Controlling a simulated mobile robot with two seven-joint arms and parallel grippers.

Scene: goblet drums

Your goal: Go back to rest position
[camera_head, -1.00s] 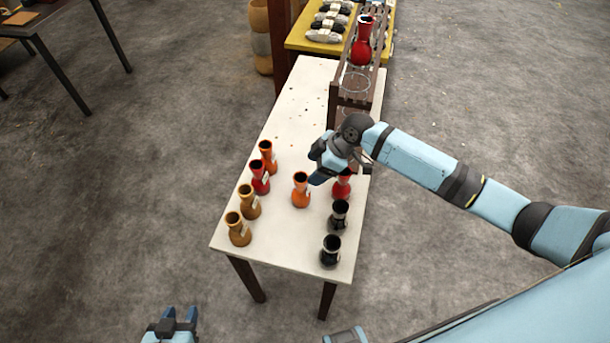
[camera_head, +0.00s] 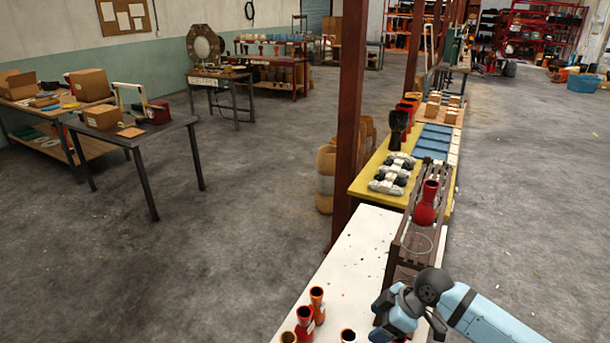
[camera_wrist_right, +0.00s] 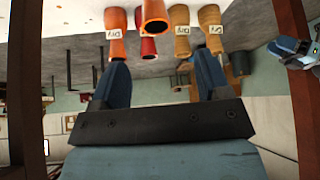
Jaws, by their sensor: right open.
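My right gripper (camera_head: 390,318) is over the white table (camera_head: 350,262), beside the brown rack (camera_head: 412,245). In the right wrist view its two fingers (camera_wrist_right: 160,78) are apart with nothing held between them. Goblet drums stand beyond the fingertips there: orange ones (camera_wrist_right: 115,35), a red one (camera_wrist_right: 148,46) and brown ones (camera_wrist_right: 180,30). In the head view an orange drum (camera_head: 317,304) and a red drum (camera_head: 304,324) show at the bottom edge. A red drum (camera_head: 427,204) stands upright on the rack. A blue-grey gripper, seemingly my left one (camera_wrist_right: 295,52), shows at the wrist view's right edge; its jaws are unclear.
A dark red post (camera_head: 349,120) rises beside the white table. A yellow table (camera_head: 378,178) with more goods stands behind it. A grey table (camera_head: 150,135) with boxes is at the left. Open concrete floor (camera_head: 230,210) lies between.

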